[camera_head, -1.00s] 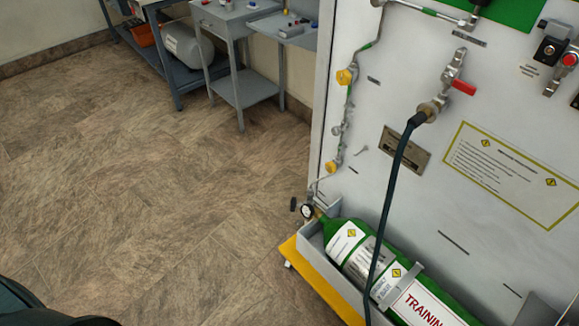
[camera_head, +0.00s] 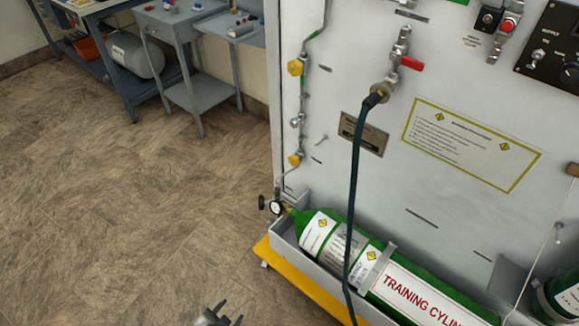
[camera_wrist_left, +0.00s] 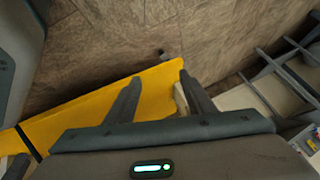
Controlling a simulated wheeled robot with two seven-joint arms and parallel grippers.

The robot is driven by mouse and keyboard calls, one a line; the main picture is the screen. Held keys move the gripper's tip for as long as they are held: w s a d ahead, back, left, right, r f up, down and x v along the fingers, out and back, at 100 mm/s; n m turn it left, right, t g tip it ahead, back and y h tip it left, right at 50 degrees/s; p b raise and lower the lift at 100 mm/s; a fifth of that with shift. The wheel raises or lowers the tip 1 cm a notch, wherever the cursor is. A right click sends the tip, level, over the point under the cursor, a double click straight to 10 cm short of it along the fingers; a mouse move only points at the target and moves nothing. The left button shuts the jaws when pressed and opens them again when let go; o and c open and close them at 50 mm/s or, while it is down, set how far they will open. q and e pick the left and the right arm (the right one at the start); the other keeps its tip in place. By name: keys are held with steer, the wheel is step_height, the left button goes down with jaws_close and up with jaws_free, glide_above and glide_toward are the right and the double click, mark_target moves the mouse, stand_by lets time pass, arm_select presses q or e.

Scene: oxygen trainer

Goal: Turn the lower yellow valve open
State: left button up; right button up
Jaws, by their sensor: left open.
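The lower yellow valve (camera_head: 295,159) sits on the thin pipe along the left edge of the white panel, below the upper yellow valve (camera_head: 295,67). My left gripper (camera_head: 225,312) shows at the bottom edge of the head view, low over the floor, well below and left of the lower valve. In the left wrist view my left gripper (camera_wrist_left: 157,90) has its two fingers apart with nothing between them. The yellow base edge (camera_wrist_left: 85,108) shows behind the fingers there, and neither yellow valve can be made out. My right gripper is not seen.
A green training cylinder (camera_head: 345,250) lies in a grey tray at the panel's foot, its gauge (camera_head: 276,207) just below the lower valve. A dark hose (camera_head: 353,200) hangs before the panel. A grey side table (camera_head: 190,50) stands at the back left. The floor left is clear.

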arm_select(q)
steer(key=w+r+m+t+h+b, duration=0.2)
steer(key=w+r+m+t+b, duration=0.25)
steer(key=w+r+m, duration=1.15)
steer(key=w+d+r+m+t+h+b, duration=0.1)
steer(key=w+d+r+m+h, duration=0.1)
steer(key=r+m, duration=0.7)
steer(key=w+d+r+m+t+h+b, duration=0.1)
steer(key=w+d+r+m+h+b, duration=0.1)
steer(key=r+m, duration=0.7)
steer(key=w+d+h, duration=0.1)
steer(key=d+h, duration=0.1)
steer(key=h, duration=0.1)
steer(key=shift+w+d+m+h, duration=0.3)
steer(key=shift+w+d+m, duration=0.05)
steer(key=shift+d+m, duration=0.05)
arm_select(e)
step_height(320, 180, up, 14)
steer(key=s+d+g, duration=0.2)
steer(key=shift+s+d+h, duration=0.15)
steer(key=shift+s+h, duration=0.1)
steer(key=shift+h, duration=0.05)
arm_select(q)
steer(key=shift+w+r, duration=0.1)
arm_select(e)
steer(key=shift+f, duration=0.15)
